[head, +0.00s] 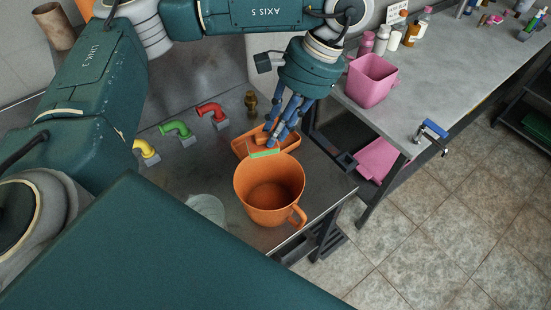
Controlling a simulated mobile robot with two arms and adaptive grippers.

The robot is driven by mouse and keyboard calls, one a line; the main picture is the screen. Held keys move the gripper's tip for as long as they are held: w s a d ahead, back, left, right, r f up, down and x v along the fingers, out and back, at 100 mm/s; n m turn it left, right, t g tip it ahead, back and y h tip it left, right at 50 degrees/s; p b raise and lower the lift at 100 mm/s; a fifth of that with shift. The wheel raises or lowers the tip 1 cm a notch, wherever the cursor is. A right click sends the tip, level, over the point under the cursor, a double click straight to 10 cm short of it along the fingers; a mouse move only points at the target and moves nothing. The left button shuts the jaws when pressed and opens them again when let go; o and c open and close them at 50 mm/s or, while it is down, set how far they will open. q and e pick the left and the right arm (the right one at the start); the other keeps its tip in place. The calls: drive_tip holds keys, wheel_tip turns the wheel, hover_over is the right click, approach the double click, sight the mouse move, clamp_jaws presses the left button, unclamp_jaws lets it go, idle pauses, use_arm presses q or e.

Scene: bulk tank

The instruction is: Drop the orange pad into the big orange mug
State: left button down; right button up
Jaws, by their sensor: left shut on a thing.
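The big orange mug (267,195) stands upright near the front edge of the metal counter. Its mouth faces up, its handle points to the lower right, and it looks empty. My left gripper (273,133) reaches down just behind the mug, its blue fingers shut on the orange pad (262,138). The fingers hide part of the pad. The pad is over or in a shallow orange tray (238,148); I cannot tell whether it touches it. A green strip (265,154) shows just behind the mug's rim. My right gripper is out of view.
Yellow (147,150), green (176,130) and red (211,112) pipe bends stand to the left, with a brass fitting (251,102) behind. A clear vessel (207,208) is left of the mug.

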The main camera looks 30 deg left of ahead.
sight(276, 146)
use_arm(q)
drive_tip(key=shift+s+f+b, duration=0.25)
drive_tip(key=shift+f+b, duration=0.15)
drive_tip(key=shift+f, duration=0.05)
drive_tip(key=shift+s+f+b, duration=0.2)
drive_tip(key=shift+f+b, duration=0.15)
drive_tip(key=shift+f, duration=0.1)
drive_tip(key=f+b, duration=0.1)
drive_tip(key=f, duration=0.1)
drive_tip(key=w+f+b, duration=0.1)
drive_tip(key=f+b, duration=0.1)
drive_tip(key=shift+s+r, duration=0.1)
drive_tip(key=shift+s, duration=0.05)
drive_tip(key=c, duration=1.5)
unclamp_jaws()
drive_tip(key=shift+r, duration=0.1)
